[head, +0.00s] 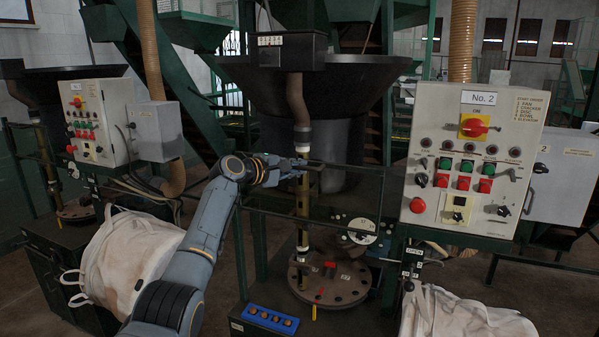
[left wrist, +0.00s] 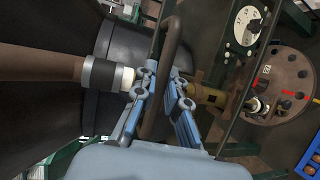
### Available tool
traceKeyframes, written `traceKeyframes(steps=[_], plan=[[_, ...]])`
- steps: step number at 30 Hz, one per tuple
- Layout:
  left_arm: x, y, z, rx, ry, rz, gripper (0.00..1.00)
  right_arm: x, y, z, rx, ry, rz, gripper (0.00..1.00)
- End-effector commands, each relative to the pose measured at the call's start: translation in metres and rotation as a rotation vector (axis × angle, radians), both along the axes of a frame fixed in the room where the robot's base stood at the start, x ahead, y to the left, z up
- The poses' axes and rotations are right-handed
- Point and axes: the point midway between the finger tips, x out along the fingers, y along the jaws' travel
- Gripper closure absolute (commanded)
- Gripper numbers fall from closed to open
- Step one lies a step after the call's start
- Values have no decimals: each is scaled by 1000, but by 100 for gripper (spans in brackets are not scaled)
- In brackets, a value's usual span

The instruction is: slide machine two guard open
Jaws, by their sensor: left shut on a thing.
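The No. 2 control panel (head: 476,160) stands right of centre in the head view. Left of it, the machine two guard (head: 350,167) is a dark open frame of thin bars in front of the brass pipe and round plate. My left gripper (head: 298,170) reaches in from the left at the guard's upper part. In the left wrist view, its blue fingers (left wrist: 160,100) are shut on a dark curved handle (left wrist: 173,48), which runs between them. The handle's lower end is partly hidden by the gripper. My right gripper is in neither view.
A round plate (head: 330,284) lies behind and below the guard, with a blue tray (head: 270,318) in front. White bulk bags (head: 130,262) sit at lower left and lower right. A second control panel (head: 98,120) stands at the left. A large black hopper (head: 350,75) stands above.

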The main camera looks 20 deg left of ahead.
Motion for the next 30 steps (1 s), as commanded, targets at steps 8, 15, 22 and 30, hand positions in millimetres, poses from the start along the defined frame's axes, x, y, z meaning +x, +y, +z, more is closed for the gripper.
traceKeyframes(steps=[8, 15, 22, 30], plan=[[0, 0, -1, -1, 1, -2, 80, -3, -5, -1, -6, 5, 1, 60], [0, 0, -1, -1, 1, -1, 64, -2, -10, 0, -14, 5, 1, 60], [-3, 2, -1, 0, 0, 0, 64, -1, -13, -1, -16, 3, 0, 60], [-32, 16, 5, 2, -1, 2, 64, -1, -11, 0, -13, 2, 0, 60]])
